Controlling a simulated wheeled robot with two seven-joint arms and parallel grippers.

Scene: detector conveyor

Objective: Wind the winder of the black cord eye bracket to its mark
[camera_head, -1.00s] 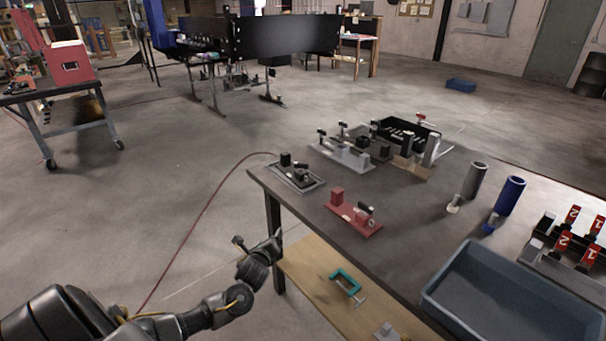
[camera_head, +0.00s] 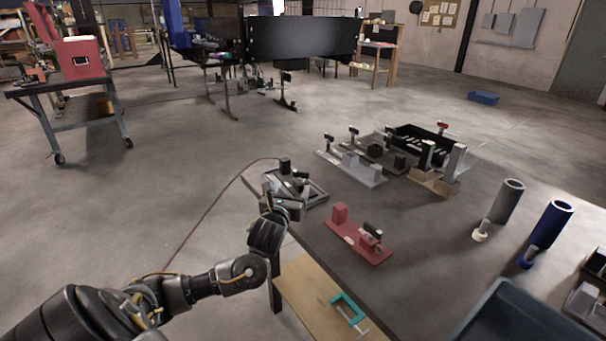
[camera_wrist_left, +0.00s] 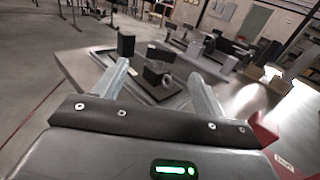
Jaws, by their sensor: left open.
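A bracket with black parts on a dark base plate (camera_head: 319,194) sits at the table's left corner. In the left wrist view its upright black block (camera_wrist_left: 126,44) stands at the left. A black part with a round, ring-like end (camera_wrist_left: 166,79) lies between my fingers as seen from the wrist. My left gripper (camera_head: 292,192) is open at the near side of this bracket and covers part of it in the head view. The fingers (camera_wrist_left: 160,84) point towards the bracket, with no visible grip on it. The mark cannot be made out. My right gripper is out of view.
A red bracket (camera_head: 345,238) stands close by on the right. Grey (camera_head: 352,172) and dark brackets stand farther back. Grey and blue cylinders (camera_head: 552,222) and a blue-grey bin (camera_head: 510,318) are at the right. A teal clamp (camera_head: 347,308) lies on the lower shelf.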

